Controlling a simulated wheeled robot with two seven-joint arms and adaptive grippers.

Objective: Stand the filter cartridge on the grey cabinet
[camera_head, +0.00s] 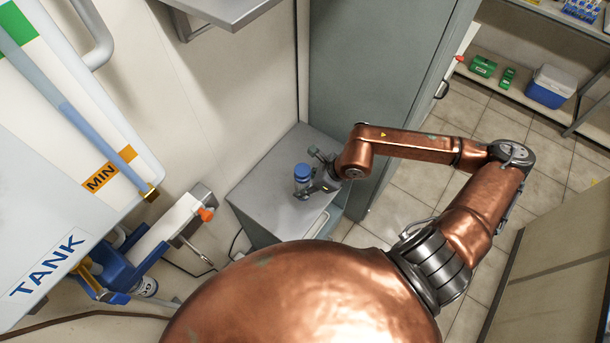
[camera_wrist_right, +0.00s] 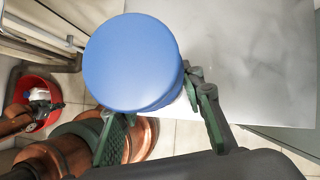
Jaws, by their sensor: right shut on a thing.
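The filter cartridge (camera_head: 302,174) has a blue cap and a paler body, and looks upright in the head view. In the right wrist view its round blue cap (camera_wrist_right: 133,60) hides most of its body. My right gripper (camera_head: 311,177) is shut on the cartridge, with a finger on either side of it. The low grey cabinet (camera_head: 262,197) has a flat, bare top, and the cartridge is over it in the head view. The cabinet top also shows in the right wrist view (camera_wrist_right: 255,65). I cannot tell whether the cartridge's base touches it.
A tall grey cabinet (camera_head: 365,65) stands right behind the low one. A white tank (camera_head: 60,150) and a blue bracket (camera_head: 115,275) are at the left. A grey shelf (camera_head: 225,8) juts out above. Tiled floor is open at the right.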

